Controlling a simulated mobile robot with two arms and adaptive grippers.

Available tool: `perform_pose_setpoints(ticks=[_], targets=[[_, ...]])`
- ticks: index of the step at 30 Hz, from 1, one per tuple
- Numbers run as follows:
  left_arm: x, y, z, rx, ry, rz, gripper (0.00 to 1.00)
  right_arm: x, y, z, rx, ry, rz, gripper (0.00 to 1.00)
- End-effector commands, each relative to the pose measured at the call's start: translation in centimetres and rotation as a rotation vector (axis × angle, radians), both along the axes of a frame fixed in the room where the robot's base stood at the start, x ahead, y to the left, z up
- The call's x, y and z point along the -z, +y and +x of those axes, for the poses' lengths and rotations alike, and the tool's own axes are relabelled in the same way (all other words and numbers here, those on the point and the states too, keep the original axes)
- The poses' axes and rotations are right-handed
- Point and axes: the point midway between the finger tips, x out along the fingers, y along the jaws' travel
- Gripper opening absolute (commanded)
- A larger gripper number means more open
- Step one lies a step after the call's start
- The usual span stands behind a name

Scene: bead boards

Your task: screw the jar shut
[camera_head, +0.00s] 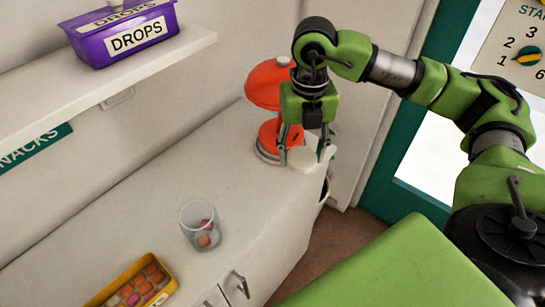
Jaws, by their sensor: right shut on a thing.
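An open clear glass jar (199,226) stands upright on the white counter, left of the picture's middle. My right gripper (305,150) points down near the counter's far end, well apart from the jar. It is shut on a white round lid (301,158), which is partly hidden by the fingers. My left gripper is not in view.
An orange-red lamp-like thing (268,84) stands close behind my right gripper. A yellow box (165,291) of sweets sits at the counter's front left. A purple DROPS box (100,47) is on the shelf (165,52). The counter (115,210) between is clear.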

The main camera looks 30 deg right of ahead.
Motion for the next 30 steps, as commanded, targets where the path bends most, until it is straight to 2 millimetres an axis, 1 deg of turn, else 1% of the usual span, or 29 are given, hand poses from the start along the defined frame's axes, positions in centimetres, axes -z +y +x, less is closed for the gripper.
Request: perform_pose_setpoints(ticks=[1,6,22,26,29,30], targets=[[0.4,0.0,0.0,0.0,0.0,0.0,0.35,0.2,-0.7,-0.4,0.002,0.001,0.0,0.41],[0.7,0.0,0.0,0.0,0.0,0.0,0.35,0.1,-1.7,-1.0,0.0,0.0,0.0,0.41],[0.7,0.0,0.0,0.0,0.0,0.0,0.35,0.0,-1.8,-1.1,-0.022,0.0,0.002,0.41],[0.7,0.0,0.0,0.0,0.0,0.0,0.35,-0.1,-1.2,-1.0,-0.161,0.0,0.005,0.41],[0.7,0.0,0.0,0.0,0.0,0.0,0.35,-0.2,-0.2,-0.9,-0.372,-0.002,0.011,0.41],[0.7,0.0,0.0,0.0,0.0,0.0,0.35,-0.2,0.2,-0.8,-0.474,-0.002,0.013,0.41]])
